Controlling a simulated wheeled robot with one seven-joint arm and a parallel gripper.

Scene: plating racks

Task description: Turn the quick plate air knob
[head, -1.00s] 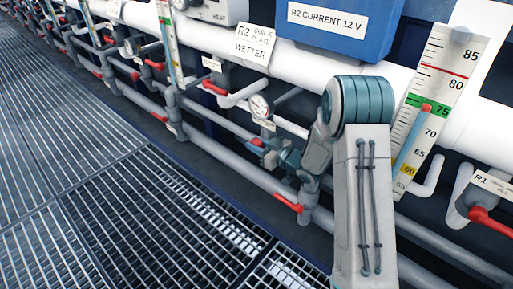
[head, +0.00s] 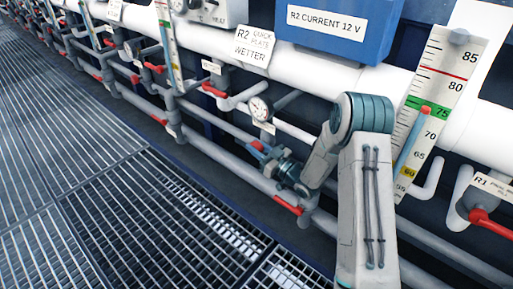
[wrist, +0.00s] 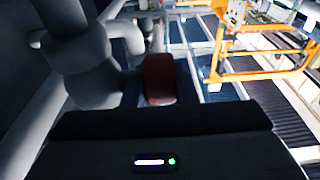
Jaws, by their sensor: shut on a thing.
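In the wrist view a dark red knob (wrist: 159,82) stands just beyond the dark edge of my gripper, beside grey pipes. How far the knob is turned cannot be told. A sign reading R2 Quick Plate Wetter (head: 254,46) hangs above on the white pipe.
Other red valve handles, such as one below my gripper (head: 287,205) and one at upper left (head: 214,90), lie along the pipes. A blue box marked R2 Current 12 V (head: 335,25) and a thermometer scale (head: 437,95) are at right. Grating floor (head: 130,210) at left is clear.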

